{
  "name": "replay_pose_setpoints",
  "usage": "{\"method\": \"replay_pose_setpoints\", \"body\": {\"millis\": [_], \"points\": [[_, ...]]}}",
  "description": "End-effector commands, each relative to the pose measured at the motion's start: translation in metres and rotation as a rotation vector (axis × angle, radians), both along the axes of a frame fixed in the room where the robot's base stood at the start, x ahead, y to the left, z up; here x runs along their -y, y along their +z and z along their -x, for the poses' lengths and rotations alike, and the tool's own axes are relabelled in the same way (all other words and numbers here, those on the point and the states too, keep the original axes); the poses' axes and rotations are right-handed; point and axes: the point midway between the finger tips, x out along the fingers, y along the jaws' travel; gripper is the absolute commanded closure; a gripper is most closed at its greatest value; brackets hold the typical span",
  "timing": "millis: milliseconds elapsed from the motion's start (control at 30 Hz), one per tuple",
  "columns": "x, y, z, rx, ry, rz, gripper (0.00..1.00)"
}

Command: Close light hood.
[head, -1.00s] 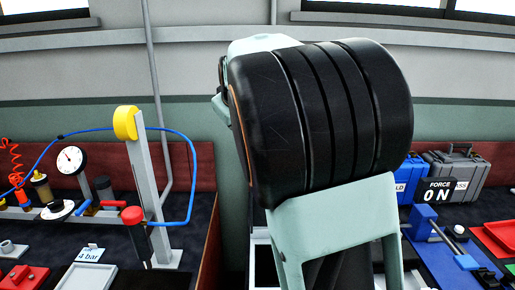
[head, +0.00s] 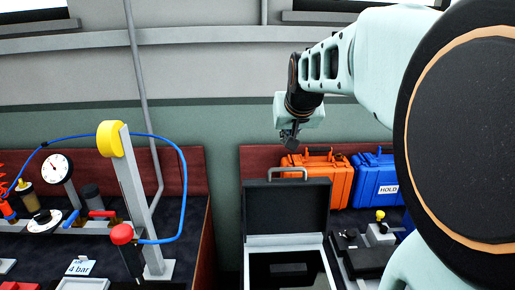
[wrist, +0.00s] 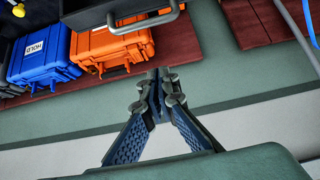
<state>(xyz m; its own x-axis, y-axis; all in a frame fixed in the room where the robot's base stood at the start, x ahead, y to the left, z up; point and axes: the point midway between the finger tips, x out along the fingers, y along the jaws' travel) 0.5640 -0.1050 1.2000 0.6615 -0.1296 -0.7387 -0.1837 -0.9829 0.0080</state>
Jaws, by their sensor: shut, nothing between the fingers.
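The light hood (head: 285,208) is a dark box lid standing raised and open on a light-framed base (head: 283,241) in the head view. A grey handle (head: 288,171) is on its top edge. In the wrist view the handle (wrist: 145,22) and part of the dark hood show at the top. My gripper (head: 289,142) is shut and empty. It hangs above and behind the hood's top edge, apart from the handle. In the wrist view the closed fingertips (wrist: 160,80) are below the handle, with nothing between them.
An orange case (head: 325,177) and a blue case (head: 377,180) marked HOLD stand behind and right of the hood. A yellow-topped post (head: 125,190) with a blue hose is at the left. My arm covers much of the right side.

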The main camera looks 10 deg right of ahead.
Motion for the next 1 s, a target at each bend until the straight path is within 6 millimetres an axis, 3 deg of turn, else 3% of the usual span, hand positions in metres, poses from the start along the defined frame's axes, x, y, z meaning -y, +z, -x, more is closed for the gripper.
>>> {"method": "replay_pose_setpoints", "body": {"millis": [167, 667, 1000], "points": [[0.002, -0.009, -0.004, -0.003, -0.010, -0.007, 1.00], [0.014, -0.075, -0.063, -0.005, -0.008, -0.006, 1.00], [0.008, -0.087, -0.031, -0.001, -0.009, -0.006, 1.00]]}}
